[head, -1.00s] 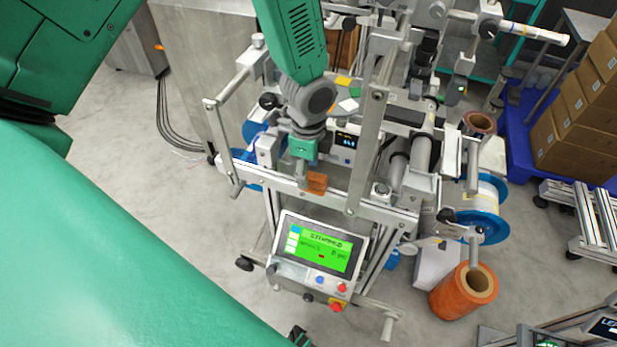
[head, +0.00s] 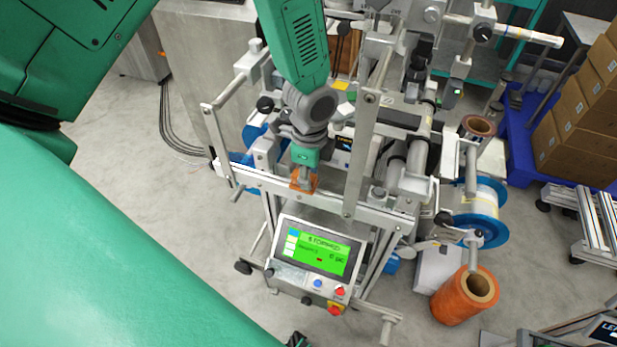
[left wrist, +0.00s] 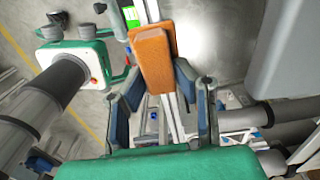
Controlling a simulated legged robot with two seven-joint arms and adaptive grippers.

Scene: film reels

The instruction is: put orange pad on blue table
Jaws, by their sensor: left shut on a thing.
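The orange pad (head: 301,186) is a small block at the front rail of the grey machine, partly covered by my left gripper (head: 304,178) in the head view. In the left wrist view the orange pad (left wrist: 152,58) lies between the fingertips of my left gripper (left wrist: 157,74). The gripper is shut on it. I cannot tell whether the pad still touches the rail. No blue table shows clearly; a blue platform (head: 517,138) at the right bears cardboard boxes. My right gripper is not in view.
The machine's metal posts and rollers stand close around the left gripper. A screen panel (head: 317,247) with buttons is below it. A yellow pad (head: 345,84) lies behind. An orange roll (head: 463,297) stands on the floor at the right. The floor at the left is clear.

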